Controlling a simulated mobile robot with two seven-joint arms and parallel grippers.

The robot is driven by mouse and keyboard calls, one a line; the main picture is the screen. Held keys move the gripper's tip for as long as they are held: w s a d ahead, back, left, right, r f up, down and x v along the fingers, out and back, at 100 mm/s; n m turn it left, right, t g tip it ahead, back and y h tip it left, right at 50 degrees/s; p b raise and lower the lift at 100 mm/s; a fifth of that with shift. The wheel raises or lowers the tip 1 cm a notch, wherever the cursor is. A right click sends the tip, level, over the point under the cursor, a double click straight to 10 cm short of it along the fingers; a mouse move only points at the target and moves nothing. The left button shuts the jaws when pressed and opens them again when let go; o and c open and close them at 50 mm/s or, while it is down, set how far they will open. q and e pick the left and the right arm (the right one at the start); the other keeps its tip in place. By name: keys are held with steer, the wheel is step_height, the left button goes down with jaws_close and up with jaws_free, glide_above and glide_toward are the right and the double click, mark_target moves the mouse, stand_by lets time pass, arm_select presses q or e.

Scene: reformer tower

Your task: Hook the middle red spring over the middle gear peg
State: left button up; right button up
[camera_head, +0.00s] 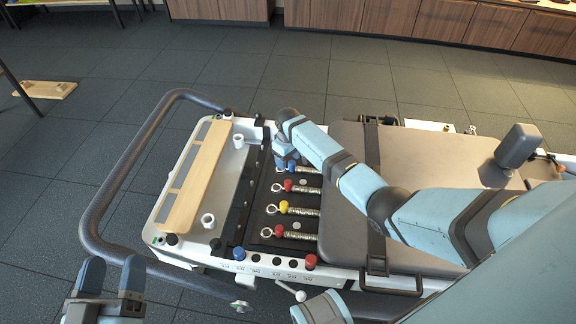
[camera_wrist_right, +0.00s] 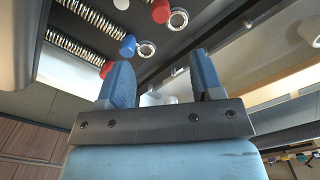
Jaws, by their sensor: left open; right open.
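The middle red spring (camera_head: 307,190) lies on the dark spring bed, its red cap and ring end pointing left, between a yellow-capped and a blue-capped spring. Its red cap (camera_wrist_right: 160,11) and silver ring show at the top of the right wrist view. The dark gear bar (camera_head: 242,190) runs left of the rings; I cannot make out the middle peg on it. My right gripper (camera_head: 286,152) hangs over the far end of the springs. Its fingers (camera_wrist_right: 163,78) are open and empty, near the far red and blue caps. My left gripper (camera_head: 111,279) is open and empty at lower left, away from the reformer.
A yellow-capped spring (camera_head: 300,211) and a near red-capped spring (camera_head: 297,235) lie closer to me. A wooden footboard (camera_head: 197,175) and white posts stand left of the gear bar. The padded carriage (camera_head: 345,215) bounds the springs on the right. A dark curved rail (camera_head: 125,175) rounds the left end.

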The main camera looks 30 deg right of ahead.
mark_target(288, 182)
step_height(288, 182, down, 3)
steer(key=shift+r+b, duration=0.1)
steer(key=shift+b, duration=0.5)
arm_select(q)
step_height(288, 182, down, 8)
steer(key=d+g+b, duration=0.1)
steer(key=g+b, duration=0.2)
steer(key=b, duration=0.2)
steer(key=shift+f+m, duration=0.15)
steer(key=shift+m, duration=0.25)
arm_select(e)
step_height(288, 182, down, 11)
steer(key=shift+a+r, duration=0.1)
steer(key=shift+r, duration=0.1)
jaws_close()
steer(key=shift+s, duration=0.1)
arm_select(q)
steer(key=shift+r+p, duration=1.7)
steer(key=shift+r, duration=0.25)
arm_select(e)
steer(key=shift+w+a+r, duration=0.1)
steer(key=shift+r, duration=0.85)
steer(key=shift+w+a+r, duration=0.1)
steer(key=shift+r, duration=0.8)
